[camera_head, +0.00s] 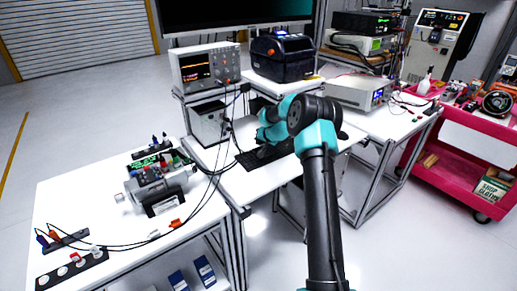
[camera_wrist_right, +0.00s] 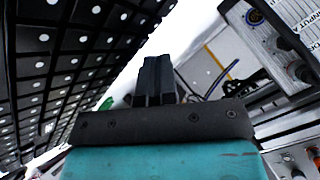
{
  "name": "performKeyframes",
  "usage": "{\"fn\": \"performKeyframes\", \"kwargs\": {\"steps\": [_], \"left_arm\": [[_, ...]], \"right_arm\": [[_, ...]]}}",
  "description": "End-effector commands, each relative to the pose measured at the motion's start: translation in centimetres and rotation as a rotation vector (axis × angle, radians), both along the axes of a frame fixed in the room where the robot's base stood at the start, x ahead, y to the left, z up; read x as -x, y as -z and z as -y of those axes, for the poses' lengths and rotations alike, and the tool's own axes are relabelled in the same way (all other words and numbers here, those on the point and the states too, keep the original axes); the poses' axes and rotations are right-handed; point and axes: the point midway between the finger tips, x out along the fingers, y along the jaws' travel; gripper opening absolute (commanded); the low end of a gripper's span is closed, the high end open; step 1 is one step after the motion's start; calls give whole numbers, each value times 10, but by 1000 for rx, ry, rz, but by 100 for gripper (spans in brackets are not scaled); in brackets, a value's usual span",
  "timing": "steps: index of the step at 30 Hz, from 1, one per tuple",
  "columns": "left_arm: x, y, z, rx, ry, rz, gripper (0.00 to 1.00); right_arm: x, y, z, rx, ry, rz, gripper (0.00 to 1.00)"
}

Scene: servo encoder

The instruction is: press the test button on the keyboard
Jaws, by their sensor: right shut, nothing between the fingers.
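The black keyboard (camera_head: 247,161) lies on the white middle table in the head view, partly hidden by my right arm. My right gripper (camera_head: 264,151) is low at the keyboard; its fingertips are hard to make out there. In the right wrist view, the right gripper's black fingers (camera_wrist_right: 155,82) are closed together with nothing between them. The keyboard (camera_wrist_right: 60,70) fills the left side of that view, its dark keys marked with white dots. I cannot tell which key is the test button, or whether the fingertips touch a key. My left gripper is not in view.
An oscilloscope (camera_head: 206,66) and a black printer (camera_head: 283,57) stand behind the keyboard. A power supply (camera_head: 358,92) is to the right. Black cables (camera_head: 215,173) run left of the keyboard to a motor rig (camera_head: 155,183) on the left table. A pink cart (camera_head: 463,150) stands far right.

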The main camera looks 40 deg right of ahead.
Motion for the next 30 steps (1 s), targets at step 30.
{"fn": "performKeyframes", "kwargs": {"steps": [30], "left_arm": [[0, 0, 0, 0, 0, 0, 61]], "right_arm": [[0, -43, 0, 1, -2, 1, 0]]}}
